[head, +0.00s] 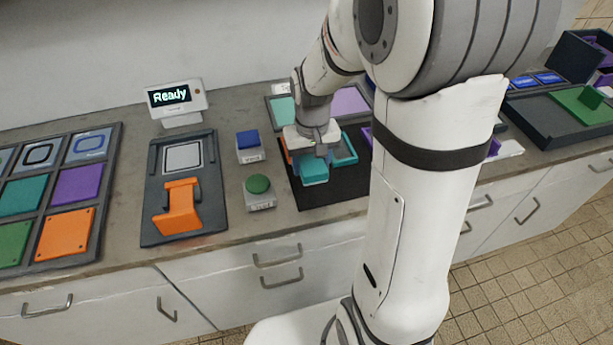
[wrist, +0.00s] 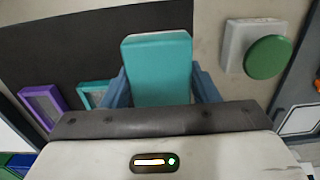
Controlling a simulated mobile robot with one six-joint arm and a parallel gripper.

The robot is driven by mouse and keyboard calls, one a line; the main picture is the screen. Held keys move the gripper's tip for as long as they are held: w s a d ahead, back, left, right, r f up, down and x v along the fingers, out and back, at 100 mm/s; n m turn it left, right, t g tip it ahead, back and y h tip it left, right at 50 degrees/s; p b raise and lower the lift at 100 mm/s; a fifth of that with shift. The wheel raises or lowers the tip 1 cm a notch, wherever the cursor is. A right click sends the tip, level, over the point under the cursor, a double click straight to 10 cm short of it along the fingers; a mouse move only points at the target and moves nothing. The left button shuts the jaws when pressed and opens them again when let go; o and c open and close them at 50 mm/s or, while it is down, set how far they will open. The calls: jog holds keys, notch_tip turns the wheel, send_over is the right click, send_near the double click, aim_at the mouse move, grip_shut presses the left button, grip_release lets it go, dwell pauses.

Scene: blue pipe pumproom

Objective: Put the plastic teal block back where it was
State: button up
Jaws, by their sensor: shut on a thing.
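The teal block (head: 314,172) is under my gripper (head: 316,155) in the head view, over the black mat (head: 340,188). In the wrist view the teal block (wrist: 158,68) stands between the two blue-grey fingers of my gripper (wrist: 162,88), which are shut on it. I cannot tell whether the block touches the mat. A teal frame (head: 345,150) lies on the mat just right of the block. My arm hides part of the mat's right side.
A green button (head: 258,185) and a blue button (head: 248,139) stand left of the mat. Further left are a dark fixture with an orange piece (head: 178,207), a "Ready" display (head: 170,97) and a tray of coloured plates (head: 75,185). A dark tray (head: 545,122) is at the right.

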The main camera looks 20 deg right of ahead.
notch_tip(320, 180, down, 2)
jog(key=shift+w+a, duration=0.1)
jog(key=shift+f, duration=1.75)
jog(key=shift+f, duration=0.25)
jog(key=o, duration=1)
jog(key=shift+r, duration=0.1)
jog(key=shift+o, duration=0.2)
